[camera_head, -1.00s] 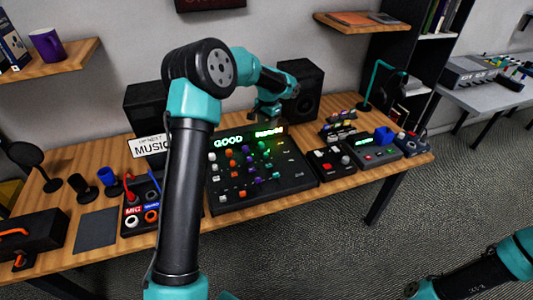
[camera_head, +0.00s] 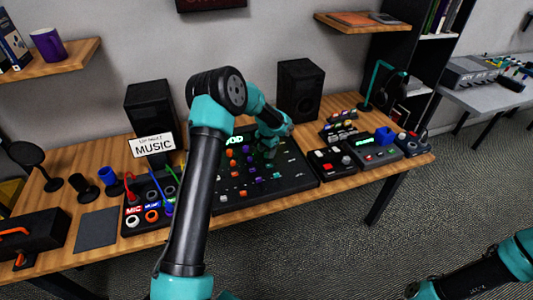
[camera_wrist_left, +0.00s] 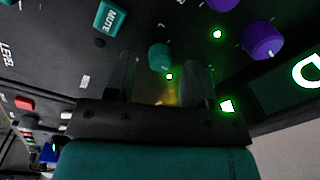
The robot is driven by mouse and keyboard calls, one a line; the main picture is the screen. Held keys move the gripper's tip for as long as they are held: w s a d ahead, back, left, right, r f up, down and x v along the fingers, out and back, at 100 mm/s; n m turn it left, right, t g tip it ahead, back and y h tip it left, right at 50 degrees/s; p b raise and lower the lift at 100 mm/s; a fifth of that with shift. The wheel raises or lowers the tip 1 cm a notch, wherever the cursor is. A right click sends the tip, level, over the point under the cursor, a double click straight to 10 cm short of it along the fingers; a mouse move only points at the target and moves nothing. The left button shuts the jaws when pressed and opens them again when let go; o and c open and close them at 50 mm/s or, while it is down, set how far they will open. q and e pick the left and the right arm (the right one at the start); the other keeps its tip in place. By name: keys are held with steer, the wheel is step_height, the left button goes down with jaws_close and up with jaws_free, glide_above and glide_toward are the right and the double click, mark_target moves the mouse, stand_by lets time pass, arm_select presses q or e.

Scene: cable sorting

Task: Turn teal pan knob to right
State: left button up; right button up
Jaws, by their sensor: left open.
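The teal knob (camera_wrist_left: 160,57) stands on the dark panel of the mixer console (camera_head: 300,180). In the left wrist view it shows just beyond and between the fingertips of my left gripper (camera_wrist_left: 158,66). The two dark fingers are apart, one on each side of it, and I cannot see contact. In the head view my left gripper (camera_head: 270,151) is low over the back part of the console, and I cannot pick out the teal knob there. My right gripper is not in view; only part of my right arm shows at the lower right.
A teal MUTE button (camera_wrist_left: 110,17) and a purple knob (camera_wrist_left: 262,40) are close to the teal knob. A cable box (camera_head: 133,222) stands left of the console, and a small button box (camera_head: 330,163) on its right. Two speakers (camera_head: 298,90) stand behind.

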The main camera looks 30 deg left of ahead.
arm_select(q)
steer(key=shift+f, duration=0.65)
steer(key=shift+c, duration=0.5)
steer(key=c, duration=0.8)
